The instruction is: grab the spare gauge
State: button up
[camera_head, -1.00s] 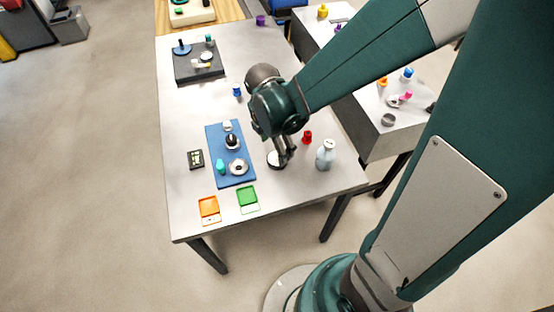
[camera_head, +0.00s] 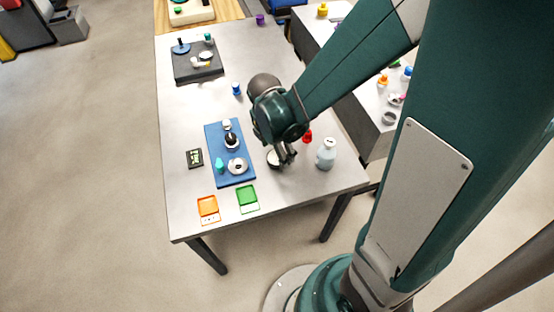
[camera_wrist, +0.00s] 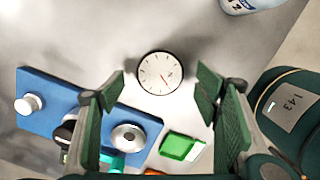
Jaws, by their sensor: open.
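The spare gauge (camera_wrist: 160,73) is a round white dial with a dark rim and a red needle. It lies face up on the grey table, and in the head view the gauge (camera_head: 273,158) is partly hidden by my gripper. My gripper (camera_head: 285,158) is low over the table at the gauge. In the wrist view my gripper (camera_wrist: 163,88) is open, with its green-padded fingers apart and the gauge showing between and just beyond the fingertips. Nothing is held.
A blue board (camera_head: 222,138) with several parts lies left of the gauge. A white bottle (camera_head: 326,154) and a red item (camera_head: 307,136) stand close on the right. Green (camera_head: 248,197) and orange (camera_head: 208,207) trays lie near the front edge. Bare table lies between gauge and trays.

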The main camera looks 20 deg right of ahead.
aim_at(277, 159)
jog(key=shift+w+d+f+b, duration=0.15)
jog(key=shift+f+b, duration=0.15)
jog(key=shift+f, duration=1.15)
jog(key=c, duration=1)
